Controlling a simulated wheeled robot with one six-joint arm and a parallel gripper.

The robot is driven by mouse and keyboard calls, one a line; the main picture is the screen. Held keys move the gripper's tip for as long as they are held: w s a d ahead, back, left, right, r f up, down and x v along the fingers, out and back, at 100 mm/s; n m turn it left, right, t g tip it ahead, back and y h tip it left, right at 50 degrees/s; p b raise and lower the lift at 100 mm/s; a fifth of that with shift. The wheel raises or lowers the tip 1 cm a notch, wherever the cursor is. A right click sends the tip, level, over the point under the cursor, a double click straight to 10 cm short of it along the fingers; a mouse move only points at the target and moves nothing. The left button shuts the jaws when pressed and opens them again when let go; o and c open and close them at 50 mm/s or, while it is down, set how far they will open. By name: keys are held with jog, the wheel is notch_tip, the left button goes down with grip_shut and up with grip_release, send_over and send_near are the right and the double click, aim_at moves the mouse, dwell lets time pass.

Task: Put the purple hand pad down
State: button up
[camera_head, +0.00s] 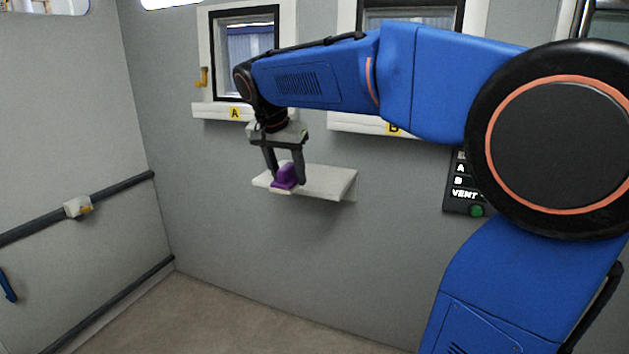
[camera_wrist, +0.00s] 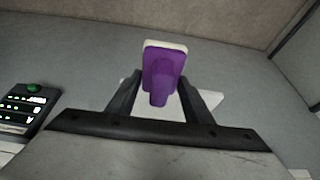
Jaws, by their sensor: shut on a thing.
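The purple hand pad (camera_head: 285,176) has a purple grip on a pale base. My gripper (camera_head: 285,180) is shut on it, with one dark finger on each side, and points down. In the head view the pad shows in front of a white wall shelf (camera_head: 328,182); I cannot tell whether it touches the shelf or hangs just above it. The pad also fills the middle of the wrist view (camera_wrist: 163,75), between the fingers. Part of the white shelf shows behind the fingers there.
Window A (camera_head: 245,55) with its white sill is above the shelf, and window B's sill (camera_head: 350,122) is to its right. A dark panel (camera_head: 465,182) with a green button is on the wall at right. Dark rails (camera_head: 125,186) run along the left wall. The shelf's right part looks bare.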

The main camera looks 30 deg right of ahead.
jog(key=shift+s+d+r, duration=0.1)
jog(key=shift+r, duration=0.2)
jog(key=shift+w+d, duration=0.2)
jog(key=shift+d, duration=0.15)
send_over(320, 179)
jog(key=s+a, duration=0.1)
jog(key=a, duration=0.1)
jog(key=shift+s+d+f, duration=0.15)
jog(key=shift+d+f, duration=0.15)
jog(key=shift+f, duration=0.5)
jog(key=shift+d+f, duration=0.15)
jog(key=shift+f, duration=2.5)
jog(key=shift+f, duration=0.2)
jog(key=o, duration=1.2)
jog(key=shift+r, duration=0.1)
